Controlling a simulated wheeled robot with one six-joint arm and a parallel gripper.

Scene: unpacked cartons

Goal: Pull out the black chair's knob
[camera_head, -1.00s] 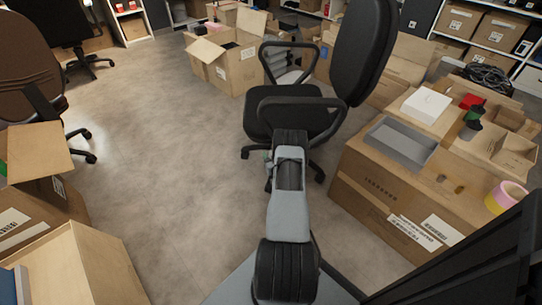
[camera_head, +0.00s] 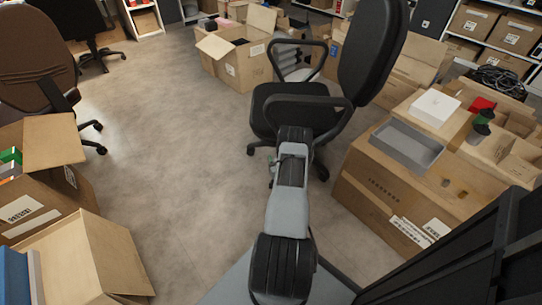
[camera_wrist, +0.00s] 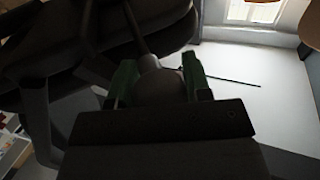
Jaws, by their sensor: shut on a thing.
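The black chair (camera_head: 290,108) stands mid-picture in the head view, with a black seat, looped armrests and a tall backrest at the right. My arm reaches forward to it, and my gripper is hidden there below the seat's near edge. In the wrist view my gripper (camera_wrist: 163,75) shows two green fingers, shut on the rounded grey knob (camera_wrist: 162,88) between them. A thin rod runs up from the knob toward the dark underside of the chair. The knob's lower part is hidden behind the gripper body.
A large carton (camera_head: 370,205) with a grey tray (camera_head: 407,146) on top stands close at right. Open cartons (camera_head: 75,255) line the near left, beside a brown chair (camera_head: 30,60). An open carton (camera_head: 240,65) stands behind. The floor at left centre is clear.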

